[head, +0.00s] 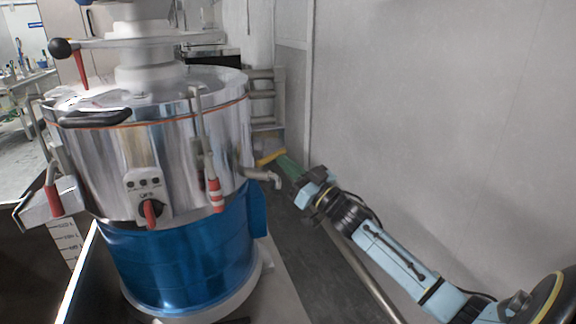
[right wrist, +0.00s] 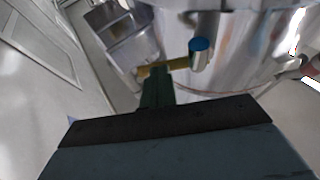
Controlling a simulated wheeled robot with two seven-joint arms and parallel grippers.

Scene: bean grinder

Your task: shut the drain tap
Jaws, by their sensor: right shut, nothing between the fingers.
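The drain tap sticks out of the right side of the steel drum (head: 180,150). Its bent metal spout (head: 264,176) points right and down, and its yellow lever (head: 270,157) lies above the spout. In the right wrist view the yellow lever (right wrist: 178,65) runs sideways from a steel stub with a blue cap (right wrist: 201,47). My right gripper (head: 284,161) is shut and empty, its green fingertips close to the lever. In the right wrist view the fingers (right wrist: 157,84) overlap the lever's outer part; I cannot tell whether they touch. My left gripper is not in view.
A blue base (head: 190,265) carries the drum. A red-handled clamp (head: 214,185) and a red switch (head: 151,211) are on the drum's front. A plain grey wall (head: 430,120) stands on the right, with open floor between. Metal shelving (head: 265,100) stands behind the tap.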

